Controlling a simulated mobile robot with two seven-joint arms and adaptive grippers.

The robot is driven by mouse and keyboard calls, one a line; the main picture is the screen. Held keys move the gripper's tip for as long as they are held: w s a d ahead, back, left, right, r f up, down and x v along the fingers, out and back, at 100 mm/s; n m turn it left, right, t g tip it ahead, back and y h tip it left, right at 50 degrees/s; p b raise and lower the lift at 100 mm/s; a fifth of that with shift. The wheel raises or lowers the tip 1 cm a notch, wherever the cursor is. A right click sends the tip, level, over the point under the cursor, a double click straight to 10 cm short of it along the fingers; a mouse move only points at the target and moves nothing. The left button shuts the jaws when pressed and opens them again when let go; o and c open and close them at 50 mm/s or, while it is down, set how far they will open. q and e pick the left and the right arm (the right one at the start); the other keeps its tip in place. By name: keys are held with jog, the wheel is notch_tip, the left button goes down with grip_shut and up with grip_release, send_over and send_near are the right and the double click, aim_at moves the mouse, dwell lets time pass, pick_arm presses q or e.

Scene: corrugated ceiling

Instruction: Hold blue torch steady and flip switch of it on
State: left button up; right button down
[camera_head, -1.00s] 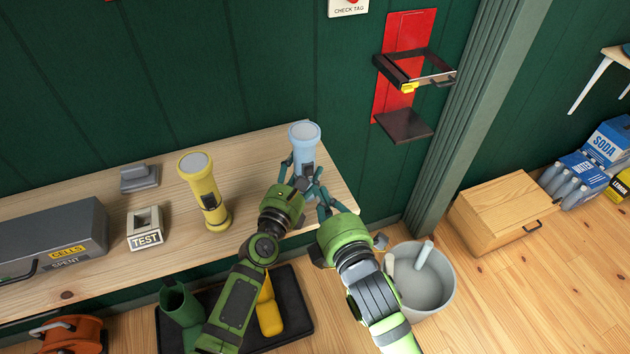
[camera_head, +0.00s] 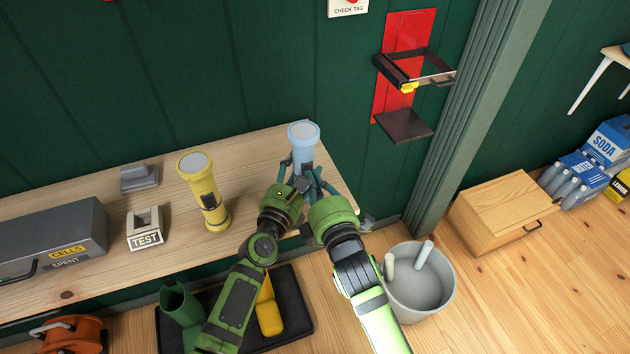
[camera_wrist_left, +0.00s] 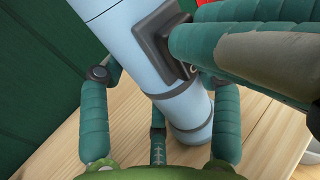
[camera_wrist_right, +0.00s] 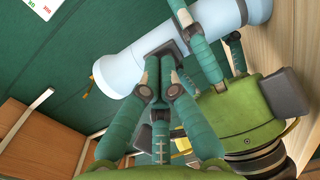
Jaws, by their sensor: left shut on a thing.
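The blue torch (camera_head: 303,140) stands upright, lens up, near the right end of the wooden bench. My left gripper (camera_head: 291,172) is shut around its body; the left wrist view shows fingers on both sides of the torch (camera_wrist_left: 140,62). My right gripper (camera_head: 316,180) is close on the torch's right side. In the right wrist view its fingers (camera_wrist_right: 158,65) are together, with tips at the torch's dark switch panel (camera_wrist_right: 171,47). In the left wrist view a right finger covers part of that panel (camera_wrist_left: 158,38), so the switch position and exact contact are hidden.
A yellow torch (camera_head: 204,190) stands left of my left gripper on the bench (camera_head: 100,185). A TEST block (camera_head: 147,226) and a grey cells box (camera_head: 50,240) are further left. A grey bucket (camera_head: 420,290) stands on the floor at right; a red wall bracket (camera_head: 397,95) is above.

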pick_arm(q)
jog(key=shift+s+d+f, duration=0.15)
jog(key=shift+d+f, duration=0.05)
jog(key=shift+f, duration=0.05)
pick_arm(e)
jog(key=shift+w+f+t+y, duration=0.1)
jog(key=shift+w+t+y, duration=0.25)
jog(key=shift+t, duration=0.55)
pick_arm(q)
jog(key=shift+a, duration=0.15)
pick_arm(e)
jog(key=v, duration=1.4)
jog(key=shift+s, duration=0.25)
jog(key=shift+a+f, duration=0.1)
pick_arm(q)
jog(key=o, duration=1.4)
jog(key=shift+r, duration=0.1)
jog(key=shift+r, duration=0.1)
